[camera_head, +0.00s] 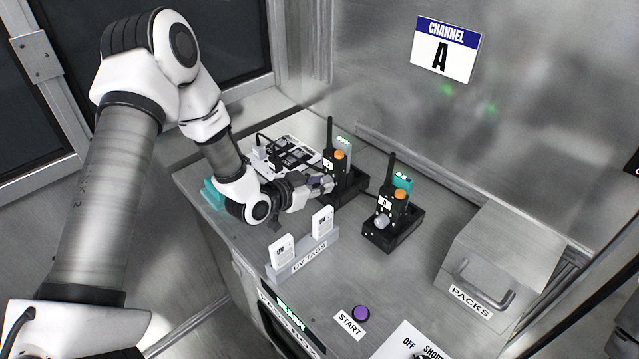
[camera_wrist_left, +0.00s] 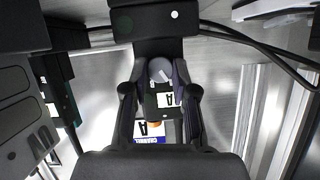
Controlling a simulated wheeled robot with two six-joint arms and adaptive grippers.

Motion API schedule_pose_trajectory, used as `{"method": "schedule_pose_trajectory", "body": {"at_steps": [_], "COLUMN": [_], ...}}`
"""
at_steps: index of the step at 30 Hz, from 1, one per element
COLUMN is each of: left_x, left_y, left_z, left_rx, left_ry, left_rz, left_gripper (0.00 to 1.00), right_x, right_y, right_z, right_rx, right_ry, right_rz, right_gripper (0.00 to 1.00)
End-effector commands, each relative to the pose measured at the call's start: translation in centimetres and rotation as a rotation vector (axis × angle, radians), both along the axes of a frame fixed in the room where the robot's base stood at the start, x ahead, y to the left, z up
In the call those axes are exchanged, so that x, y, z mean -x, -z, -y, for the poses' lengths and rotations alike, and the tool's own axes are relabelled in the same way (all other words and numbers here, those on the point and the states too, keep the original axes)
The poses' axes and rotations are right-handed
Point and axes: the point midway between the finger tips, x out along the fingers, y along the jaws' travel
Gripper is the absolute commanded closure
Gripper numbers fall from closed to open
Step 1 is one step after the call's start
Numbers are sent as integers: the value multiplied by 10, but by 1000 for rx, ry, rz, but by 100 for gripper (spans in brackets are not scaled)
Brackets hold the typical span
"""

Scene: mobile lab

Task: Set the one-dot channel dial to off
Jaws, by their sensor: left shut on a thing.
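Two black radios with orange knobs stand in black docks on the metal counter, a left radio (camera_head: 338,164) and a right radio (camera_head: 393,207). The right radio has a grey round dial (camera_head: 381,220) on its front. My left gripper (camera_head: 318,185) is at the front of the left radio. In the left wrist view it is shut on a grey round dial (camera_wrist_left: 160,69), with a finger on each side. One white dot shows on the black block (camera_wrist_left: 155,22) beyond that dial. The dial's setting is not readable. My right gripper is out of view.
A UV tags holder (camera_head: 303,258) with two white cards stands in front of the radios. A purple start button (camera_head: 361,314) is near the front edge. A metal packs box (camera_head: 500,262) stands at right. A channel A sign (camera_head: 445,48) hangs on the wall.

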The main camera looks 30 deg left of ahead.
Motion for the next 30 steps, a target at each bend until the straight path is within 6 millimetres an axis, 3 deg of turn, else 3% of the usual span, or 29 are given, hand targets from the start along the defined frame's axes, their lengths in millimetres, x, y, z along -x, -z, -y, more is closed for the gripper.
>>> {"method": "schedule_pose_trajectory", "body": {"at_steps": [11,30], "left_x": [1,-1], "left_y": [2,4], "left_z": [-1,-5], "left_rx": [97,623], "left_ry": [-1,0], "left_rz": [-40,-232], "left_gripper": [100,100], "right_x": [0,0], "right_y": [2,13], "right_z": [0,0], "right_rx": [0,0], "right_ry": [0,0], "right_rz": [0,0], "right_gripper": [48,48]}}
